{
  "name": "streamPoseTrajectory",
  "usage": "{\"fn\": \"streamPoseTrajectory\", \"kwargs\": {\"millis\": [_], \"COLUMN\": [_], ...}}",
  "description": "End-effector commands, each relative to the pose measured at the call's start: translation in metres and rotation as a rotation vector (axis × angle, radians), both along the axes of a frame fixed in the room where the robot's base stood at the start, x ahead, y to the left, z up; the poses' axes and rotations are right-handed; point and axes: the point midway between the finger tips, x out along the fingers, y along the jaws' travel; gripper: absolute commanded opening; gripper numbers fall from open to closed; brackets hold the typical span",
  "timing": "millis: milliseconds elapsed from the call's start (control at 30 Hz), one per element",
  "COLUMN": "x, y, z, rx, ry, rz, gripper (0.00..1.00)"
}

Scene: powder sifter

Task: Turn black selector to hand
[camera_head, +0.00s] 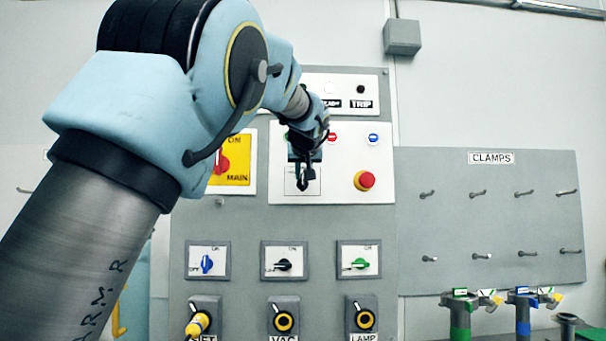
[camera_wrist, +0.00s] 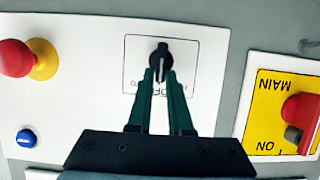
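The black selector (camera_wrist: 160,58) sits on a white panel inside a thin outlined label square, whose lettering is partly hidden by my fingers. In the head view the selector (camera_head: 302,184) shows just below my gripper (camera_head: 303,168). In the wrist view, which looks upside down, my gripper (camera_wrist: 160,78) points straight at the selector. Its two dark green fingers stand a small gap apart, their tips at either side of the selector's handle. I cannot tell whether they touch it. The handle looks roughly in line with the fingers.
A red mushroom button (camera_head: 365,180) and blue button (camera_head: 373,138) share the panel. The yellow main switch (camera_head: 238,160) is at left. Three smaller selectors, including a black one (camera_head: 284,265), sit below. The clamps board (camera_head: 450,220) is at right.

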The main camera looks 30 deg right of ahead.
Motion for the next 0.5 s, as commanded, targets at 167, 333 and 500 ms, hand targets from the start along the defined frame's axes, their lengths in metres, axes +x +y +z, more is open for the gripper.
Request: {"fn": "streamPoseTrajectory", "kwargs": {"millis": [167, 333, 500], "x": [-0.0001, -0.0003, -0.0003], "y": [0.0, -0.0001, -0.0002], "z": [0.0003, 0.0003, 0.0004], "rx": [0.0, 0.0, 0.0], "ry": [0.0, 0.0, 0.0], "rz": [0.0, 0.0, -0.001], "gripper": [0.0, 0.0, 0.0]}}
